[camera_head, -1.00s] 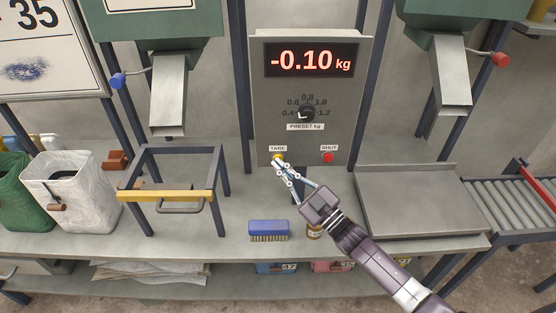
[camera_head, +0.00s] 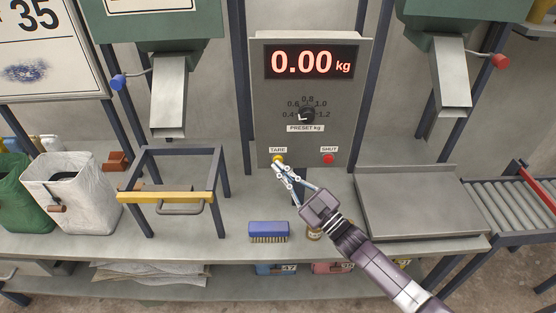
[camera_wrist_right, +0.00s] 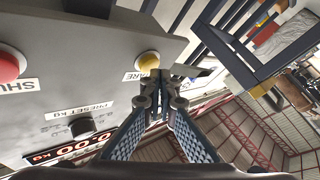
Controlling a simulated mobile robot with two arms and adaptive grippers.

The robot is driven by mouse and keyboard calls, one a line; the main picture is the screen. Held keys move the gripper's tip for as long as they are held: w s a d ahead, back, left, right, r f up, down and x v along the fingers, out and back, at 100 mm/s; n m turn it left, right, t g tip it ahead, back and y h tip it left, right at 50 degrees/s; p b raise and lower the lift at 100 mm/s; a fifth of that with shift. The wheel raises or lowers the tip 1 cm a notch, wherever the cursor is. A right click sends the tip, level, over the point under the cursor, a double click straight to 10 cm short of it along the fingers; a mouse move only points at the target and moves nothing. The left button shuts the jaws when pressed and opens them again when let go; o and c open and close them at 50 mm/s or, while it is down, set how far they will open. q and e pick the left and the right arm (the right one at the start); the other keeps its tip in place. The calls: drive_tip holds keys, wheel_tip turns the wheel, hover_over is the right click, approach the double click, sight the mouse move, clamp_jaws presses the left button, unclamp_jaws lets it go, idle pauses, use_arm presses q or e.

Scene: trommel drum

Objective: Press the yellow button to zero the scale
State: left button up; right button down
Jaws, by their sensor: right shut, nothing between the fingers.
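The yellow button (camera_head: 278,159) sits under the TARE label at the lower left of the grey scale panel (camera_head: 265,110). The display (camera_head: 311,61) reads 0.00 kg in red. My right gripper (camera_head: 277,166) is shut and empty, with its fingertips just below the yellow button in the head view. In the right wrist view the yellow button (camera_wrist_right: 148,61) shows beyond the shut fingertips (camera_wrist_right: 158,82); whether they touch it I cannot tell. My left gripper is not in view.
A red button (camera_head: 328,158) under the SHUT label is right of the yellow one. A preset knob (camera_head: 307,115) is above them. A blue brush (camera_head: 268,230) lies on the bench, with a yellow-barred frame (camera_head: 168,196) to the left and a metal platform (camera_head: 410,205) to the right.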

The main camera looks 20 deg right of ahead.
drive_tip(key=shift+s+a, duration=0.15)
drive_tip(key=shift+s, duration=0.25)
drive_tip(key=shift+s, duration=0.1)
drive_tip(key=s+p, duration=0.1)
drive_tip(key=s, duration=0.1)
drive_tip(key=s+a+p, duration=0.1)
drive_tip(key=s, duration=0.1)
drive_tip(key=shift+s+a+p, duration=0.2)
drive_tip(key=shift+s+p, duration=0.1)
drive_tip(key=shift+p, duration=0.1)
idle(0.6)
